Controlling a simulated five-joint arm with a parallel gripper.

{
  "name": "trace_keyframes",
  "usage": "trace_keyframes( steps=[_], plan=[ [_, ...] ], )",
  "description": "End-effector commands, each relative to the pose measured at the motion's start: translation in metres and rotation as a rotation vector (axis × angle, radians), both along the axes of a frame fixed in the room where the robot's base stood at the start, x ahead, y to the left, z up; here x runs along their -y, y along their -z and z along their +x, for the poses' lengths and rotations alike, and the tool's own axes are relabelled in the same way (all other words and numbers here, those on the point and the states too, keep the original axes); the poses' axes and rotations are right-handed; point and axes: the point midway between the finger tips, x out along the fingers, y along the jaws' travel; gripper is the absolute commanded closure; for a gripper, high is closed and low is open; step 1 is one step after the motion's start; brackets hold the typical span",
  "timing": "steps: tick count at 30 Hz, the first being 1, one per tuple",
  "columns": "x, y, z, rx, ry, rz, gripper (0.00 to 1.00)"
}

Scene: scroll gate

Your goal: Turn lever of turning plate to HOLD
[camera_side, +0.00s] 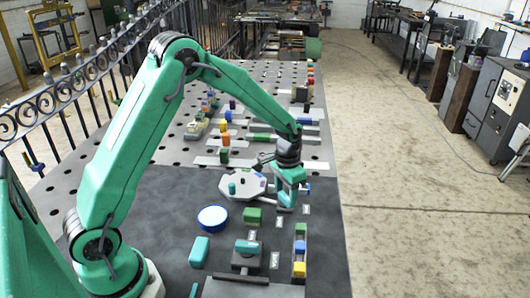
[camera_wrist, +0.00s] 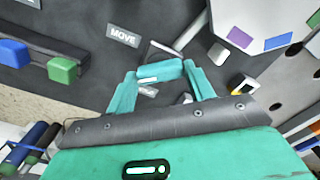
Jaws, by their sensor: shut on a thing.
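The turning plate (camera_side: 238,184) is a pale grey, many-sided disc in the middle of the dark mat. In the wrist view its edge (camera_wrist: 235,15) shows at top right, with purple and blue patches. A grey rod runs from the plate toward the lever's teal handle (camera_wrist: 160,71). My gripper (camera_side: 286,203) is low at the plate's right side. In the wrist view my gripper (camera_wrist: 160,78) has a finger at each end of the handle and is shut on it. A MOVE label (camera_wrist: 122,36) lies left of the handle. Another label is partly hidden near the handle; I cannot read HOLD anywhere.
A rail with green, blue and yellow blocks (camera_side: 299,268) stands in front of my gripper. A blue round dish (camera_side: 212,218), a green block (camera_side: 252,216), a teal block (camera_side: 199,250) and a teal-topped fixture (camera_side: 247,247) stand nearer. Several coloured pieces stand behind the plate.

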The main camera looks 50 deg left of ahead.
Motion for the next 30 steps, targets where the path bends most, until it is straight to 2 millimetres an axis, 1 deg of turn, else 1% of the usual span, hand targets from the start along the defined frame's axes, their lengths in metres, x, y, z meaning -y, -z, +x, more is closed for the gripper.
trace_keyframes(
  steps=[21, 30],
  plan=[
    [0.0002, -0.0020, 0.0010, 0.004, -0.672, -0.001, 0.70],
    [0.0000, -0.0022, 0.0011, 0.004, -0.865, -0.001, 0.70]
  ],
)
